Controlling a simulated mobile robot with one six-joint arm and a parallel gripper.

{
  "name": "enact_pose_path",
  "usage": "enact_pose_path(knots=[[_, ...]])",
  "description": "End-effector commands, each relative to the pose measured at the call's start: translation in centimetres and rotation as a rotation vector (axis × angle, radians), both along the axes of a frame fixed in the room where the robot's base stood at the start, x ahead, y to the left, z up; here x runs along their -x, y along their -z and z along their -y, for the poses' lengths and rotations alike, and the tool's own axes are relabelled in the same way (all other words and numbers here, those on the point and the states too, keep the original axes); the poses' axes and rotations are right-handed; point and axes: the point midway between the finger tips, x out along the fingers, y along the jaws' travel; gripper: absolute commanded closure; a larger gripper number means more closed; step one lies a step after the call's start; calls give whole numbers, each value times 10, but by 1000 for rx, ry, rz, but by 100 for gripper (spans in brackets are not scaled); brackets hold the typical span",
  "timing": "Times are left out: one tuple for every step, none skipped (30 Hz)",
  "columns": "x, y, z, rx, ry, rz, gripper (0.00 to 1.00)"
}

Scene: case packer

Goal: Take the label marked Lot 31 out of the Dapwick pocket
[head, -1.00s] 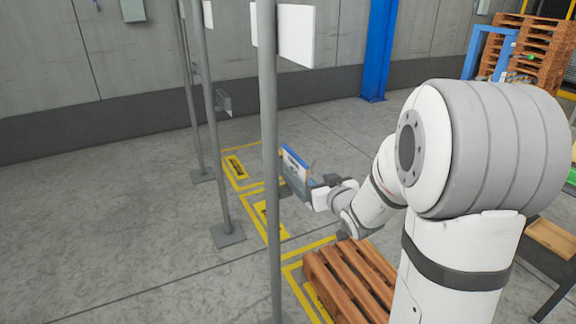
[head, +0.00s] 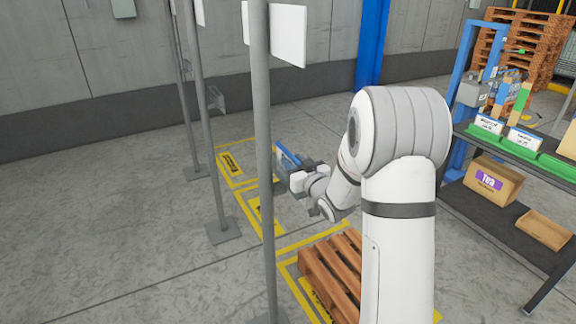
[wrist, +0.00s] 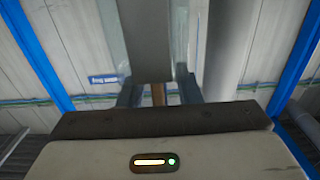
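A card with a blue top edge (head: 286,158) stands beside the nearest grey post, small in the head view; its words cannot be read. My gripper (head: 299,176) is close beside it at its right and hides part of it. In the wrist view the two dark fingers of my gripper (wrist: 159,90) stand apart, with a visible gap between them. A grey slab (wrist: 146,40) shows beyond and between the fingertips, flanked by clear panels. Whether the fingers touch it cannot be told. Neither Lot 31 nor Dapwick can be read.
The nearest grey post (head: 262,160) stands just left of my gripper, with more posts behind. A wooden pallet (head: 330,270) lies below my arm. At right, a dark shelf (head: 455,195) holds white cards in green holders (head: 545,162) and a cardboard box (head: 492,182).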

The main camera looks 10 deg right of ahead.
Motion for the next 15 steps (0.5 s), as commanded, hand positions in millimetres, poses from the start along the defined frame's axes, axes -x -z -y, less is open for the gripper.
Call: enact_pose_path(knots=[[-2, 0, -1, 0, 0, 0, 69], [-2, 0, -1, 0, 1, 0, 69], [-2, 0, 0, 0, 1, 0, 69], [-2, 0, 0, 0, 1, 0, 69], [-2, 0, 0, 0, 1, 0, 69], [-2, 0, 0, 0, 1, 0, 69], [-2, 0, 0, 0, 1, 0, 69], [-2, 0, 0, 0, 1, 0, 72], [-2, 0, 0, 0, 2, 0, 75], [-2, 0, 0, 0, 2, 0, 77], [-2, 0, 0, 0, 2, 0, 80], [-2, 0, 0, 0, 2, 0, 83], [-2, 0, 0, 0, 2, 0, 85], [-2, 0, 0, 0, 2, 0, 88], [-2, 0, 0, 0, 2, 0, 91]])
